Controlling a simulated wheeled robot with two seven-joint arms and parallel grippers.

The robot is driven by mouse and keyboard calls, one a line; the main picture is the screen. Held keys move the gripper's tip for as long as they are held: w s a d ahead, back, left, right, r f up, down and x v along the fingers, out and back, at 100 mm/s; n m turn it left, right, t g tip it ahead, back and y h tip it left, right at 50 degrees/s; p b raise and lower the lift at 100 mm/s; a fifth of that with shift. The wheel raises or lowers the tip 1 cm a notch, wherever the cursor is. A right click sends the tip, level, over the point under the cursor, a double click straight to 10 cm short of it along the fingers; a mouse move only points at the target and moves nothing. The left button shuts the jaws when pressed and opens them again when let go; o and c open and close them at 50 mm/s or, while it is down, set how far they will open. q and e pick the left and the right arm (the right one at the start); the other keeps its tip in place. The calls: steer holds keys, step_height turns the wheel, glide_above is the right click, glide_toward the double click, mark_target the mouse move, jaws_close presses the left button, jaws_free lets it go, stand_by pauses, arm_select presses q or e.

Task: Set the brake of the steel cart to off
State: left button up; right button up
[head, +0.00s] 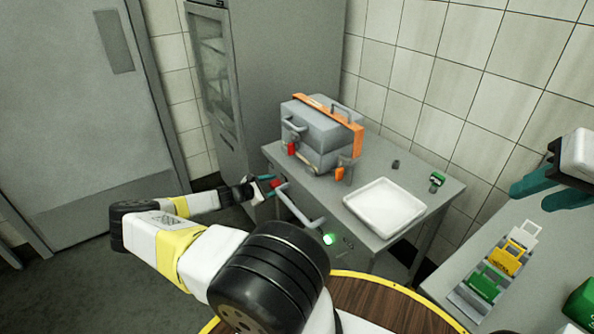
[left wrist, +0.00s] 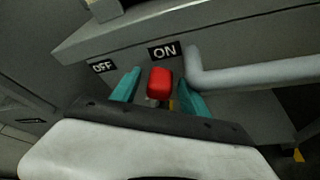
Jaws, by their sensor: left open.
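The steel cart (head: 325,192) stands in the middle of the head view, with a grey push handle on its near side. In the left wrist view the red brake knob (left wrist: 160,82) sits just below the ON label (left wrist: 165,52). The OFF label (left wrist: 102,66) is further left on the same cart face. My left gripper (head: 267,183) is at this near side, also in the left wrist view (left wrist: 158,92). It is open, with one teal finger on each side of the knob; contact cannot be told. My right gripper (head: 548,192) is at the far right, away from the cart.
A grey case with an orange strap (head: 330,110) and a white tray (head: 385,205) stand on the cart. The handle bar (left wrist: 255,73) runs close to the right of the knob. A side table (head: 475,270) with colored tags is at right.

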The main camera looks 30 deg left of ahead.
arm_select(q)
steer(key=shift+c, duration=0.2)
jaws_close()
stand_by(1.2)
